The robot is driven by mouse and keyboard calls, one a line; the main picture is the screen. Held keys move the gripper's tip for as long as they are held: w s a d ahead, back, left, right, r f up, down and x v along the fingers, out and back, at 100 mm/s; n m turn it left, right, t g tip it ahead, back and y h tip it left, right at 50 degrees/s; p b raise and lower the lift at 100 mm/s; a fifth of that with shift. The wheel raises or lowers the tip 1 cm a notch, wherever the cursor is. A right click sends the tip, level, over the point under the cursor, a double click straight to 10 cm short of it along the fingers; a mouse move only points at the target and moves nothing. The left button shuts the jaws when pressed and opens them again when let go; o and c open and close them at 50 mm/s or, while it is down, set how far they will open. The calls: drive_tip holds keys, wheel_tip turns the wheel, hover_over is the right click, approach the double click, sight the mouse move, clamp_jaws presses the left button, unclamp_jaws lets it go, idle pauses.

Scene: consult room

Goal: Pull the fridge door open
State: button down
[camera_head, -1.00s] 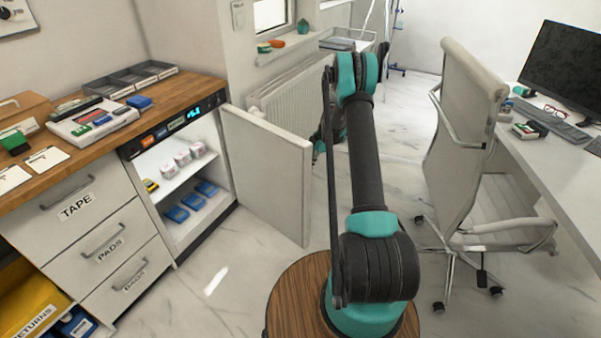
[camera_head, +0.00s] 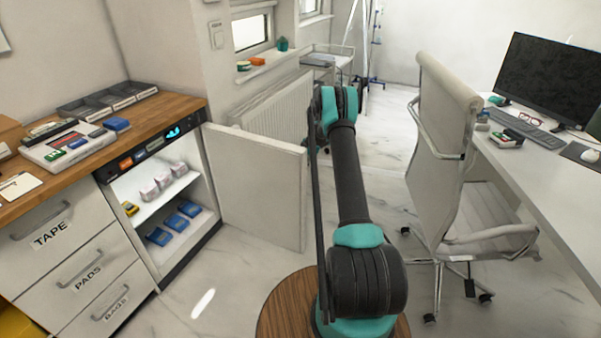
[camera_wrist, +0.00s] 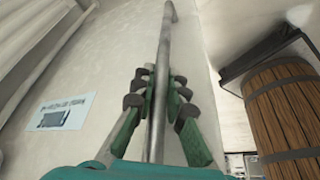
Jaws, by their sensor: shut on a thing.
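The fridge door (camera_head: 255,185) is a white panel standing wide open, swung out to the right of the lit fridge interior (camera_head: 160,205). Inside are blue packs (camera_head: 173,221) and pink-white boxes (camera_head: 157,187) on shelves. In the wrist view the door face (camera_wrist: 125,60) carries a long metal handle (camera_wrist: 160,70). My gripper (camera_wrist: 158,88) has its green fingers with dark pads on both sides of the handle, shut on it. In the head view the gripper is hidden behind the door and my arm.
A radiator (camera_head: 275,112) under the window lies behind the door. A white office chair (camera_head: 440,150) and desk (camera_head: 540,165) stand to the right of my arm. Drawers (camera_head: 75,260) are left of the fridge. The marble floor before the fridge is clear.

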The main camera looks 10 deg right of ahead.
drive_tip(key=c, duration=1.6)
unclamp_jaws()
drive_tip(key=shift+s+d, duration=0.1)
drive_tip(key=shift+d, duration=0.35)
drive_tip(key=shift+o, duration=0.3)
drive_tip(key=shift+a, duration=0.2)
drive_tip(key=v, duration=1.2)
